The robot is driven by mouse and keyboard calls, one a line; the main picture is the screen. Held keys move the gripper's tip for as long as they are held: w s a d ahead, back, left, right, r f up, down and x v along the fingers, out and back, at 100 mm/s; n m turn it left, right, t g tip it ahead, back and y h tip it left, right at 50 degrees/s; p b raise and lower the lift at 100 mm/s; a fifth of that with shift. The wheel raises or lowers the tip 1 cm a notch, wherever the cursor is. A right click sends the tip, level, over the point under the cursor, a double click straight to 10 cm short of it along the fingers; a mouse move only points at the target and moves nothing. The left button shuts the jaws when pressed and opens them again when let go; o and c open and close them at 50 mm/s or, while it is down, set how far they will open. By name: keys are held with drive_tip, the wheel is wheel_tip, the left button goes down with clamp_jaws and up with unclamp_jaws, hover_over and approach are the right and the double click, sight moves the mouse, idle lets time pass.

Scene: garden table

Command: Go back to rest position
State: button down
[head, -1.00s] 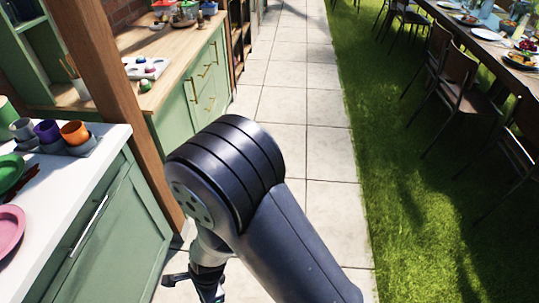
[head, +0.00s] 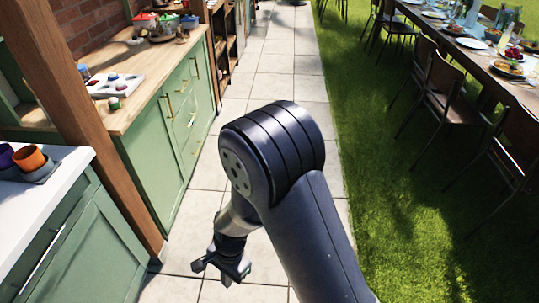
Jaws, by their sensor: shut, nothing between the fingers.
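My gripper (head: 226,275) hangs low in the head view, left of my dark arm, over the pale paving. It is shut and empty, and it touches nothing that I can see. The arm is folded, with its large dark joint near the middle of the picture. Part of the wrist is hidden behind the upper arm.
A white-topped green cabinet (head: 77,232) with orange and purple cups stands at the left. A wooden post (head: 88,125) rises beside it. A wooden-topped green counter (head: 170,130) runs behind. A long table (head: 510,85) with chairs stands at right on grass. The tiled path (head: 285,62) is clear.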

drive_tip(key=w+d+n, duration=0.1)
drive_tip(key=w+d, duration=0.2)
drive_tip(key=w, duration=0.3)
drive_tip(key=shift+d, duration=0.25)
